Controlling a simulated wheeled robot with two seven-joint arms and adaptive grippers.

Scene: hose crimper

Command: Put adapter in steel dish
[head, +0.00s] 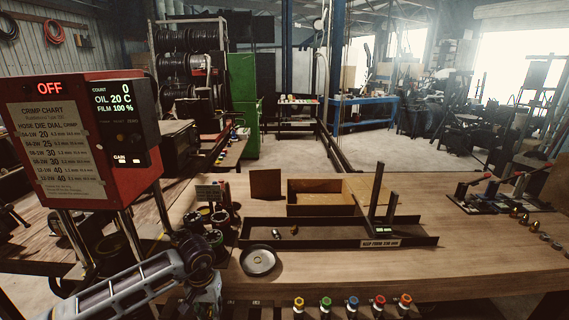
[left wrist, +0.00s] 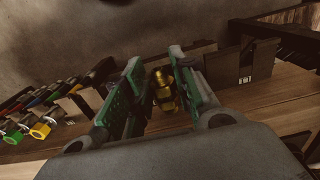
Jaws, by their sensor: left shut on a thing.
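A brass adapter (left wrist: 163,88) sits between the green-padded fingers of my left gripper (left wrist: 160,85) in the left wrist view, and the gripper is shut on it. In the head view my left arm comes in from the lower left and bends down at the bench's front edge; its fingers and the adapter cannot be made out there. The round steel dish (head: 259,261) lies on the bench, to the right of my left arm, and looks empty. My right gripper is in neither view.
A long dark tray (head: 340,243) with an upright gauge and small metal pieces lies behind the dish. A wooden box (head: 315,197) is farther back. Dark cups (head: 214,237) stand left of the dish. The red crimper (head: 80,140) rises at left. Colored-topped fittings (head: 351,303) line the front edge.

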